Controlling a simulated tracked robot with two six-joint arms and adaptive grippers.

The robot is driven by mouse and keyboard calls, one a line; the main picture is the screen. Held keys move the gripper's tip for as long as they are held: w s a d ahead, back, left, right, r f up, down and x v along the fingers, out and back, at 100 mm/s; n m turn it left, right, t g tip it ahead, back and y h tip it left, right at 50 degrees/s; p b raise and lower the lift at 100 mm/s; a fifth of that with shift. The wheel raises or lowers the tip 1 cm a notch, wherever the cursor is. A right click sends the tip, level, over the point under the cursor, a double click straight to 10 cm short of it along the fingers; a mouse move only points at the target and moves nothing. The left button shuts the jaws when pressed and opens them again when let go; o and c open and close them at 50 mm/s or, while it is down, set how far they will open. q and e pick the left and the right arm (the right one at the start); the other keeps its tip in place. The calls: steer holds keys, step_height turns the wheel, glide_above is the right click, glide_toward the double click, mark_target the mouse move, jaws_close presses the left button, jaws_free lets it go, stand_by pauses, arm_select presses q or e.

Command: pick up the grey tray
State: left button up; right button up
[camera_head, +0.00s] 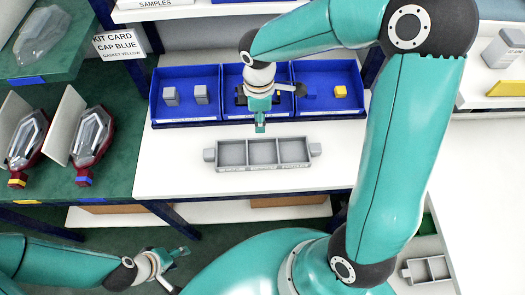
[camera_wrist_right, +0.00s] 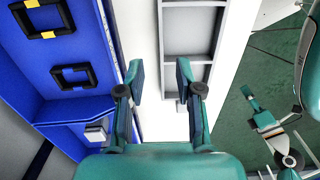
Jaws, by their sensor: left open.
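The grey tray (camera_head: 265,166) lies on the white table in front of the blue bins. It has three empty compartments and a block handle at each end. In the right wrist view the tray (camera_wrist_right: 189,58) shows partly, beyond the right-hand finger. My right gripper (camera_head: 260,122) hangs between the middle bin and the tray, apart from the tray. In its own wrist view its fingers (camera_wrist_right: 160,80) are spread with nothing between them. My left gripper (camera_head: 180,254) is open and empty at the lower left, well away from the tray; it also shows in the right wrist view (camera_wrist_right: 250,96).
Blue bins (camera_head: 185,116) line the table's back, holding small grey, blue and yellow parts. Red-based clear lamps (camera_head: 92,135) rest on the green table at left, near a kit card (camera_head: 118,43). Another grey compartment tray (camera_head: 428,270) lies at lower right. White table around the tray is clear.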

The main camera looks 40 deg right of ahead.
mark_target(263, 153)
steer(key=f, duration=0.8)
steer(key=shift+s+d+f, duration=0.15)
steer(key=shift+d+f, duration=0.05)
steer(key=shift+f, duration=0.2)
jaws_close()
